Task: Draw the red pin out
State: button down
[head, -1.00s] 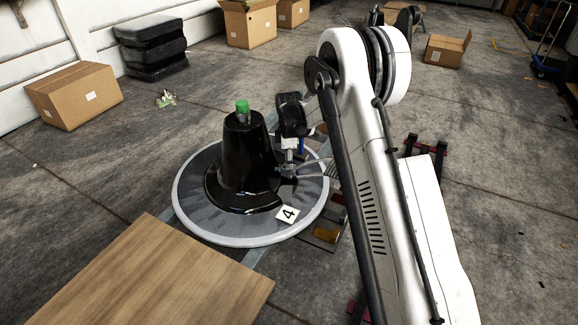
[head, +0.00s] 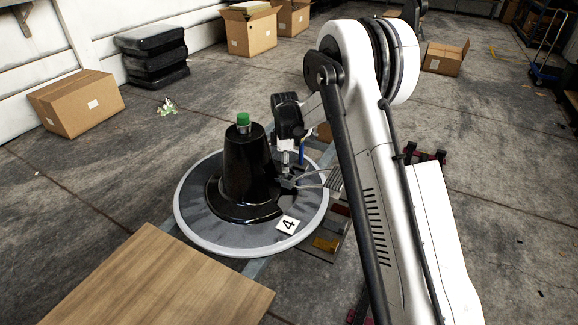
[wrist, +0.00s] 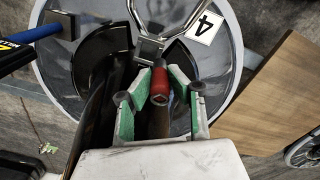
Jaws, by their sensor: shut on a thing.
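The red pin (wrist: 160,82) shows in the wrist view between the green-padded fingers of my gripper (wrist: 160,90), which is shut on it. The pin's upper end meets a bright metal fork-shaped bracket (wrist: 150,46); I cannot tell how deep it sits. The column stands on a round grey base plate (head: 220,236) and has a green cap (head: 243,119).
A white tag marked 4 (head: 287,224) lies on the base plate. A wooden board (head: 160,280) is at the front left. Metal bars (head: 316,178) are right beside my gripper. Cardboard boxes (head: 77,100) and black stacked pads (head: 152,55) stand farther back on open floor.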

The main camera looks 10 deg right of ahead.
jog(key=s+a+r+p, duration=0.2)
jog(key=s+a+r, duration=0.4)
jog(key=a, duration=0.1)
notch_tip(320, 180, up, 8)
jog(key=p, duration=0.4)
jog(key=shift+p, duration=0.35)
jog(key=shift+s, duration=0.15)
